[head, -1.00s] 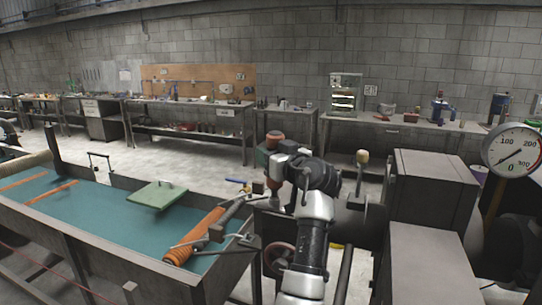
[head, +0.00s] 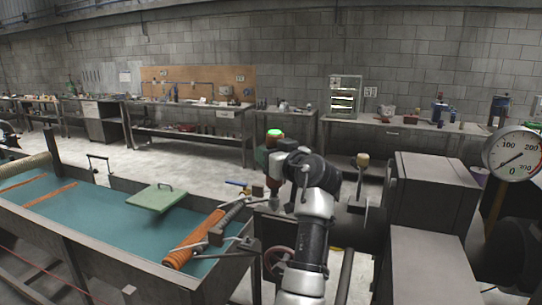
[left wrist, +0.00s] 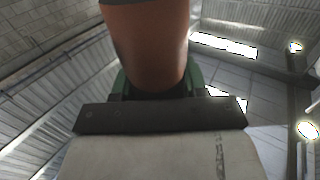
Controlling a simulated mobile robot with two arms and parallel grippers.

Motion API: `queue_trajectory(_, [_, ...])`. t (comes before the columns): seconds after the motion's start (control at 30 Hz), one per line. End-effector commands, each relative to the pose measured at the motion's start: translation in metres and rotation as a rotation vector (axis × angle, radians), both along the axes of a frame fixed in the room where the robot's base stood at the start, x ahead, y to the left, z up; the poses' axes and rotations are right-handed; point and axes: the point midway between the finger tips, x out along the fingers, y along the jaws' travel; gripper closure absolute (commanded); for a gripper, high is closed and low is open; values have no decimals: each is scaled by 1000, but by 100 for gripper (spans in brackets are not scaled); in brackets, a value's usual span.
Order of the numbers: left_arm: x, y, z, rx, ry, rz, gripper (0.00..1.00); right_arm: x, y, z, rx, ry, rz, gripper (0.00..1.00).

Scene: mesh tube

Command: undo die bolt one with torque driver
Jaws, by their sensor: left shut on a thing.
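The torque driver (head: 274,143) is upright in the head view, with a bright green lit top and an orange and green body. My left gripper (head: 277,168) is shut on it at the end of my arm, beside the die head and right of the tank. In the left wrist view the driver's orange body (left wrist: 150,45) rises above the gripper's dark jaw bar, with green parts behind it. Die bolt one cannot be made out; the driver's lower end and my arm cover that area. My right gripper is not in view.
A teal water tank (head: 100,225) lies at left, with an orange mesh tube (head: 195,238) at its near right end and a green plate (head: 156,197) on it. Grey machine housings (head: 435,195) and a round gauge (head: 513,154) stand close at right. Benches line the back wall.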

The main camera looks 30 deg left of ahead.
Motion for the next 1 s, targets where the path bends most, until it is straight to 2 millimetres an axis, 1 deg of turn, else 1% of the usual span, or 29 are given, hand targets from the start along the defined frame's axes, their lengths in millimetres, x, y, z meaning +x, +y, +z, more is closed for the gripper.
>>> queue_trajectory(0.03, [-1, 0, 8, 4, -6, 0, 85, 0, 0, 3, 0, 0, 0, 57])
queue_trajectory(0.1, [-1, 0, 13, 4, -8, 0, 85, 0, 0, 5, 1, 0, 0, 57])
queue_trajectory(0.6, [-1, -1, 44, 8, -13, 0, 85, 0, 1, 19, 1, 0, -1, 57])
queue_trajectory(0.73, [-1, -1, 48, 8, -13, -1, 85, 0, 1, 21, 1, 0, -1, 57])
queue_trajectory(1.0, [-1, -1, 48, 8, -13, -1, 85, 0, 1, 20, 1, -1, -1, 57])
